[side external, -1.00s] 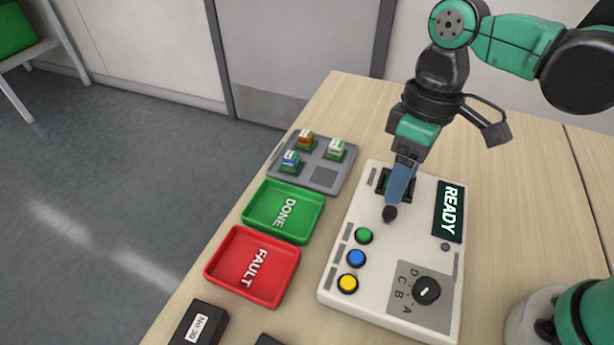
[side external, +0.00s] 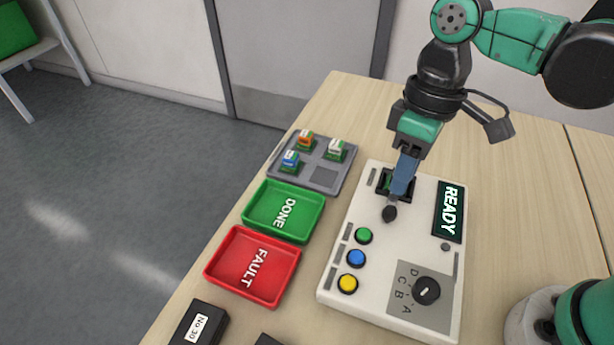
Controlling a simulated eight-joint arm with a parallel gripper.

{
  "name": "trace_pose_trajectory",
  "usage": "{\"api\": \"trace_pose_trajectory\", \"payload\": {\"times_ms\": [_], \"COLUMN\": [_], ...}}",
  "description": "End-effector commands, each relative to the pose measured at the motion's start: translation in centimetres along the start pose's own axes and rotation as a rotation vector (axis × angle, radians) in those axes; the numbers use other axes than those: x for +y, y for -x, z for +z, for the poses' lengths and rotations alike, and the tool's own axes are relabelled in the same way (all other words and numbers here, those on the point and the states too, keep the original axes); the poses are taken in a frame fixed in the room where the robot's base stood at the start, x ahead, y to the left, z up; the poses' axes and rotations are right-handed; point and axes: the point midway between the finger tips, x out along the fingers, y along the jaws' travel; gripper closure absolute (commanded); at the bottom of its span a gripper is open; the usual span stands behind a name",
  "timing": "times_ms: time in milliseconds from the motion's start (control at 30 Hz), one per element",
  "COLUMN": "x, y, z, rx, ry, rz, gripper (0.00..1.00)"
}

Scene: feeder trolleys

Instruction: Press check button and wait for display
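The white test box (side external: 335,285) lies on the table with a green button (side external: 364,235), a blue button (side external: 356,258) and a yellow button (side external: 348,284) in a column. Which one is the check button cannot be read here. Its dark display (side external: 449,212) reads READY.
A black dial (side external: 426,291) marked A to D sits on the box. Left of the box are a green DONE tray (side external: 262,228), a red FAULT tray (side external: 228,275) and a grey tray (side external: 318,184) with small parts. A black No.30 block (side external: 200,322) is at the front.

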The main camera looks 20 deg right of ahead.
Motion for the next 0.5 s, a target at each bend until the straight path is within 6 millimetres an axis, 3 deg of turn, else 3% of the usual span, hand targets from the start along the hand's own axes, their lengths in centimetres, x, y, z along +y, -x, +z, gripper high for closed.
{"api": "trace_pose_trajectory", "payload": {"times_ms": [33, 67, 500], "x": [0.00, 0.00, 0.00], "y": [0.00, 0.00, 0.00], "z": [0.00, 0.00, 0.00], "rx": [0.000, 0.000, 0.000], "ry": [0.000, 0.000, 0.000], "rz": [0.000, 0.000, 0.000], "gripper": [0.93, 1.00, 1.00]}}
